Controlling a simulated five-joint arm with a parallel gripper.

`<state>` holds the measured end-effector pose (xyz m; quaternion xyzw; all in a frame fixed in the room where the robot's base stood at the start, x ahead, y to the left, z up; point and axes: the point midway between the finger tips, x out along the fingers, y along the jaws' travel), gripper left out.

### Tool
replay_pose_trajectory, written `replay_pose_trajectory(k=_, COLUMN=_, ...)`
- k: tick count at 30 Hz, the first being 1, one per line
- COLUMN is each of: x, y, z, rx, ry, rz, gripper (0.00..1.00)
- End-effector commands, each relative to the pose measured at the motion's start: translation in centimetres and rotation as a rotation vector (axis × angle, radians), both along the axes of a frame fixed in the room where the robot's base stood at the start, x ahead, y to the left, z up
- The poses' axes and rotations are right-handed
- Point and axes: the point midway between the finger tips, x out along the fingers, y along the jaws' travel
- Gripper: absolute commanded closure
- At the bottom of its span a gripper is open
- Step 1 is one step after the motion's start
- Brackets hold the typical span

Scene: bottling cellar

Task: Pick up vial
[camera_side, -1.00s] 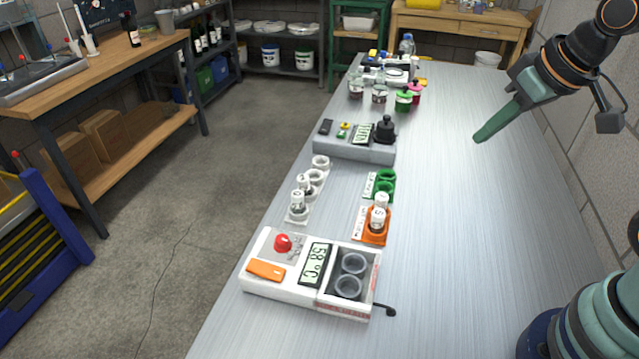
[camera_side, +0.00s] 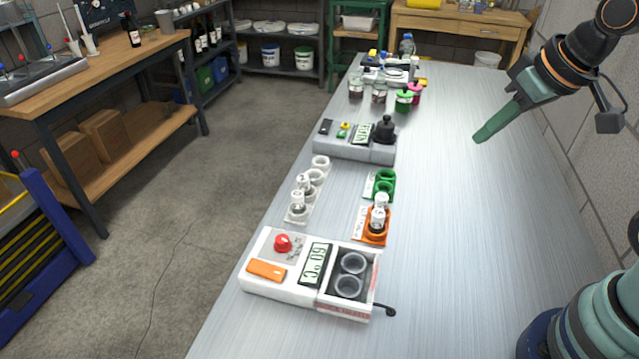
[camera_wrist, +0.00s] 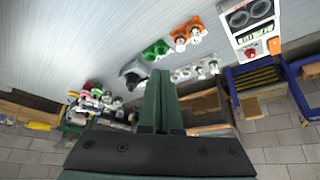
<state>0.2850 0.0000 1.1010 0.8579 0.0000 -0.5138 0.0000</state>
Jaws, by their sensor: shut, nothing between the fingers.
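Several small vials with white caps stand on the bench. The green holder (camera_side: 384,189) (camera_wrist: 155,50) looks empty. My gripper (camera_side: 479,138) (camera_wrist: 159,85) is shut and empty, above the bench at right, apart from all vials. Its green fingers fill the middle of the wrist view. The vials' lower parts are hidden in their holders.
A white heater block (camera_side: 262,292) with two empty round wells and a display reading 60 °C stands at the front. A grey device (camera_side: 340,146) with a black knob stands farther back. Jars (camera_side: 404,101) and bottles crowd the far end. The bench's right side is clear.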

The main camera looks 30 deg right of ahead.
Motion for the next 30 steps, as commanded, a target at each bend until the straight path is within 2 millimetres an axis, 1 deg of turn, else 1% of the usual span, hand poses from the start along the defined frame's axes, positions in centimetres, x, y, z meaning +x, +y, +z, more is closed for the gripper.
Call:
replay_pose_trajectory(k=13, x=0.0, y=0.0, z=0.0, rx=0.0, ry=0.0, rz=0.0, gripper=1.0)
replay_pose_trajectory(k=14, x=0.0, y=0.0, z=0.0, rx=0.0, ry=0.0, rz=0.0, gripper=0.89)
replay_pose_trajectory(k=15, x=0.0, y=0.0, z=0.0, rx=0.0, ry=0.0, rz=0.0, gripper=0.73)
replay_pose_trajectory(k=17, x=0.0, y=0.0, z=0.0, rx=0.0, ry=0.0, rz=0.0, gripper=0.5)
replay_pose_trajectory(k=18, x=0.0, y=0.0, z=0.0, rx=0.0, ry=0.0, rz=0.0, gripper=0.35)
replay_pose_trajectory(k=19, x=0.0, y=0.0, z=0.0, rx=0.0, ry=0.0, rz=0.0, gripper=0.32)
replay_pose_trajectory(k=27, x=0.01, y=0.0, z=0.0, rx=0.0, ry=0.0, rz=-0.001, gripper=0.32)
replay_pose_trajectory(k=30, x=0.32, y=0.11, z=0.06, rx=0.016, ry=0.011, rz=-0.026, gripper=0.32)
